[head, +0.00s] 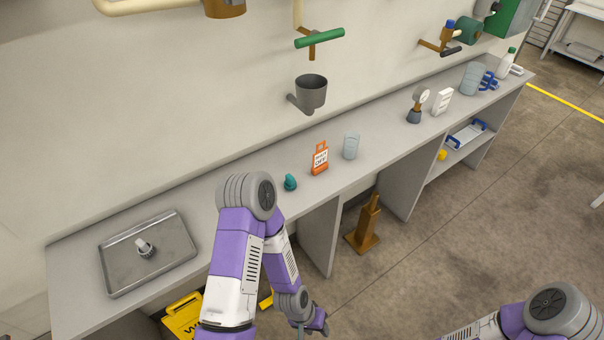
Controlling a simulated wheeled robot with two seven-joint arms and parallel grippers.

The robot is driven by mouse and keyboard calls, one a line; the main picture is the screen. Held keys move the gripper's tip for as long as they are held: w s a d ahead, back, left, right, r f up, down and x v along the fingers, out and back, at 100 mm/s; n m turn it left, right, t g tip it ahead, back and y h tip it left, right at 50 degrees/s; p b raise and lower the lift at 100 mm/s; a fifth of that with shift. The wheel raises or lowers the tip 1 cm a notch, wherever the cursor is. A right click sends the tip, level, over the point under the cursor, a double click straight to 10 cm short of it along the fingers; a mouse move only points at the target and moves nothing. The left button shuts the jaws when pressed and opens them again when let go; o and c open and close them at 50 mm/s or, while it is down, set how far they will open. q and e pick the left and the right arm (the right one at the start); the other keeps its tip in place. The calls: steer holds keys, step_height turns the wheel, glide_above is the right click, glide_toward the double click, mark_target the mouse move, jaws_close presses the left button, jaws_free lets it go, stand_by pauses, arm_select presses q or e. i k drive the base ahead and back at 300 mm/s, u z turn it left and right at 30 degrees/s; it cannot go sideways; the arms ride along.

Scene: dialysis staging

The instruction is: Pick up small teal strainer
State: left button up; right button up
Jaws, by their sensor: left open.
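The small teal strainer (290,183) sits on the grey counter (240,195), just right of my left arm's elbow and left of an orange sign. It is small in the picture, so its details are hard to make out. My left gripper (318,325) is open and hangs low in front of the counter, below the strainer and well apart from it. Nothing shows between its fingers. My right arm comes in at the bottom right corner, and its gripper is outside the picture.
An orange tag sign (320,158) and a clear cup (351,146) stand right of the strainer. A metal tray (150,255) with a small fitting lies at the left. A grey cup-shaped holder (311,91) is on the wall. A yellow sign (184,318) is below the counter.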

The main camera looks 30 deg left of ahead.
mark_target(289, 183)
steer(key=u, duration=1.4)
